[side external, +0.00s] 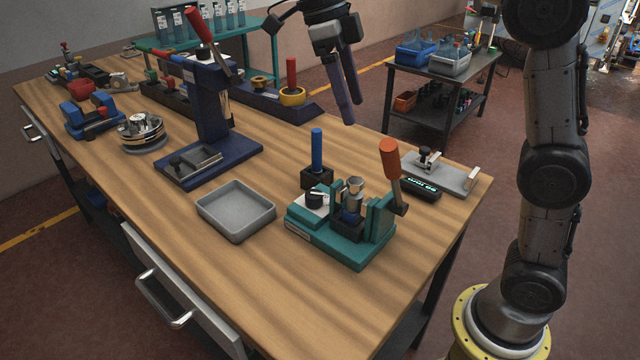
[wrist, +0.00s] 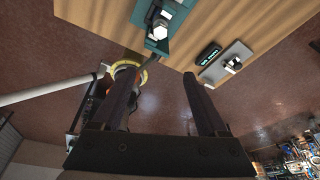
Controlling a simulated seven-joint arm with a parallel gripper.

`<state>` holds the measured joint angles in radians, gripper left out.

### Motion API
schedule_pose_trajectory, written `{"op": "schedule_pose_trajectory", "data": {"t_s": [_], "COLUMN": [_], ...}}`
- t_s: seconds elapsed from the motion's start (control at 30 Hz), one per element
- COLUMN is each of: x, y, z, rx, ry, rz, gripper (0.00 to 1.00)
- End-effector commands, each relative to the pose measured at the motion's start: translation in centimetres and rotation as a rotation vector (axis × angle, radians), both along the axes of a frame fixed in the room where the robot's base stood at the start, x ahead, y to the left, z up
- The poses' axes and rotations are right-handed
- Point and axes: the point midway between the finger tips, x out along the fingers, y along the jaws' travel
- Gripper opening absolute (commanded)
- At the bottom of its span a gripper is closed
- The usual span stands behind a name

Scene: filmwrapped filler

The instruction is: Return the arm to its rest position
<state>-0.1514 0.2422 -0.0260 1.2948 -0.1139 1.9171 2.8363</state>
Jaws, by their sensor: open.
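My gripper (side external: 347,98) is open and empty, raised well above the wooden workbench (side external: 285,270) at the top middle of the side view. Its two dark fingers point down and slightly right. In the wrist view the fingers (wrist: 158,85) are spread apart with nothing between them. My arm stands at the right of the side view, its upper links cut off by the top edge. Below the gripper on the bench stands a green fixture (side external: 335,250) with a red-handled lever (side external: 390,160). Part of the fixture also shows in the wrist view (wrist: 150,15).
A grey tray (side external: 236,210) lies left of the fixture. A dark blue press (side external: 212,110) stands tall behind it. A blue-handled tool (side external: 317,150), a black display (side external: 422,190) and a grey plate (side external: 450,178) are near the fixture. A side table (side external: 440,75) with bins stands behind.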

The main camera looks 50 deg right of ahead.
Motion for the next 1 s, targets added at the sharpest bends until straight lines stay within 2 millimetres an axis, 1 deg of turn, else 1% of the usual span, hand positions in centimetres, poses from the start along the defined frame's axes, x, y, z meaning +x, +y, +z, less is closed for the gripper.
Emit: {"op": "schedule_pose_trajectory", "data": {"t_s": [0.03,0.07,0.1,0.17,0.2,0.27,0.3,0.37,0.5,0.6,0.8,1.0], "x": [-2.0,-3.0,-4.3,-6.1,-7.2,-8.9,-10.0,-11.6,-14.3,-15.9,-18.0,-18.9], "y": [-0.7,-1.0,-1.4,-1.9,-2.2,-2.5,-2.7,-2.9,-3.3,-3.3,-3.3,-3.1], "z": [1.1,1.5,1.8,2.0,2.0,1.8,1.5,0.9,-1.0,-2.6,-6.1,-9.4], "rx": [0.009,0.015,0.029,0.053,0.071,0.097,0.113,0.133,0.153,0.148,0.091,-0.012], "ry": [-0.032,-0.047,-0.069,-0.1,-0.121,-0.151,-0.173,-0.205,-0.264,-0.295,-0.315,-0.274], "rz": [-0.01,-0.005,0.02,0.085,0.142,0.245,0.323,0.454,0.772,1.004,1.471,1.933], "gripper": [0.76,0.76,0.76,0.76,0.76,0.76,0.76,0.76,0.76,0.76,0.76,0.76]}}
